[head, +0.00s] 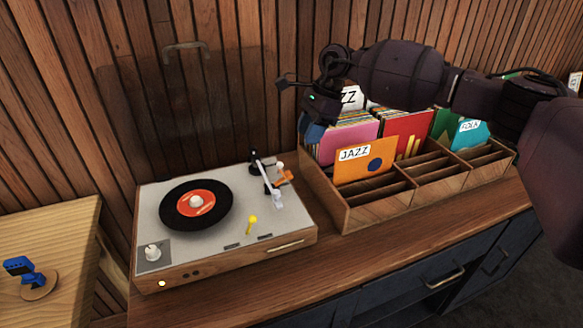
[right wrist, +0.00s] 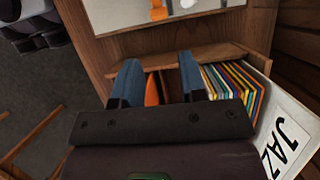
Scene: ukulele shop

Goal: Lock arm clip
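The turntable (head: 215,240) stands on the wooden cabinet with its lid raised. A black record with a red label (head: 197,203) lies on its platter. The white tonearm (head: 265,176) is to the right of the record, with an orange clip (head: 284,177) beside it; I cannot tell whether the clip is locked. The clip also shows at the top of the right wrist view (right wrist: 158,10). My right gripper (head: 311,133) is above the record crate's left end, apart from the clip. In the right wrist view its blue fingers (right wrist: 160,75) are spread and empty. My left gripper is out of view.
A divided wooden crate (head: 385,212) stands close right of the turntable, holding coloured record sleeves and an orange JAZZ sleeve (head: 362,160). A yellow knob (head: 252,221) stands on the turntable's front. A blue object (head: 22,267) on a round base is on the left table.

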